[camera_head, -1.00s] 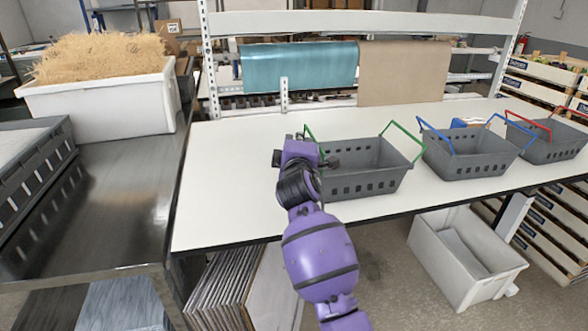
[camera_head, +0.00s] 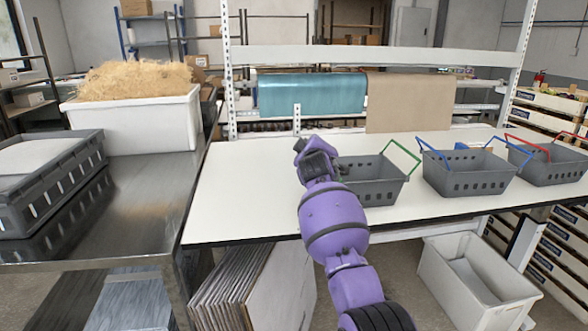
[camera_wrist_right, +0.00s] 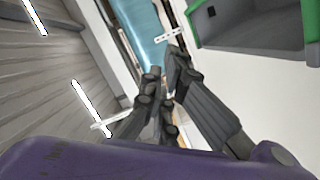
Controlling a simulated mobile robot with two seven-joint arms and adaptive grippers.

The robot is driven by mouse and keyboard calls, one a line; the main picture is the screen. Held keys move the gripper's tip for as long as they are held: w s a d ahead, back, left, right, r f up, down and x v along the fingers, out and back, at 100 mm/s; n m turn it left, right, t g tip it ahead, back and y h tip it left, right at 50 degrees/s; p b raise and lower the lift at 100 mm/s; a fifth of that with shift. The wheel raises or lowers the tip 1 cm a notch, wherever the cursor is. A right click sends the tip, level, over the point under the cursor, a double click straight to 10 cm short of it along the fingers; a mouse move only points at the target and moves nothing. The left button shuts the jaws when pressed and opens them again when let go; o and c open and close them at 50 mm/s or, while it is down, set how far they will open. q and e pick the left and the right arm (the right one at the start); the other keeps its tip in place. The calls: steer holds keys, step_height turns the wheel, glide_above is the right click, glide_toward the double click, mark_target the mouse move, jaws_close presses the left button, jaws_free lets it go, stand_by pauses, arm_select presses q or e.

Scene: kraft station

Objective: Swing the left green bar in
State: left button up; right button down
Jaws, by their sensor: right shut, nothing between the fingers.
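The dark grey basket with green bars (camera_head: 372,193) stands on the white table, left of the other baskets. Its right green bar (camera_head: 403,158) is swung outward past the right rim. Its left green bar is hidden behind my right arm in the head view. In the right wrist view, part of the grey basket (camera_wrist_right: 248,24) with green parts (camera_wrist_right: 312,32) shows at the top right; I cannot tell which bar they belong to. My right gripper (camera_wrist_right: 163,67) is shut and empty, to the left of the basket. My left gripper is not in view.
A basket with blue bars (camera_head: 470,176) and one with red bars (camera_head: 550,168) stand to the right. The white table (camera_head: 235,195) is clear at left. A steel bench (camera_head: 140,205) with a straw-filled white bin (camera_head: 135,128) is at the far left.

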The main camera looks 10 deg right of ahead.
step_height(320, 180, up, 7)
steer(key=p, duration=0.3)
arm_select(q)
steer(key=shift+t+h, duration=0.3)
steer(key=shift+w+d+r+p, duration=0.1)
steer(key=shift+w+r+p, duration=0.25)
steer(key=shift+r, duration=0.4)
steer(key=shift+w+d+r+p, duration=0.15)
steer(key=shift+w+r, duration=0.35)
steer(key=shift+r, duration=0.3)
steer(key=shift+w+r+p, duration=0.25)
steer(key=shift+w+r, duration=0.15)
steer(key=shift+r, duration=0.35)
arm_select(e)
steer(key=s, duration=1)
steer(key=shift+s+d+f, duration=0.15)
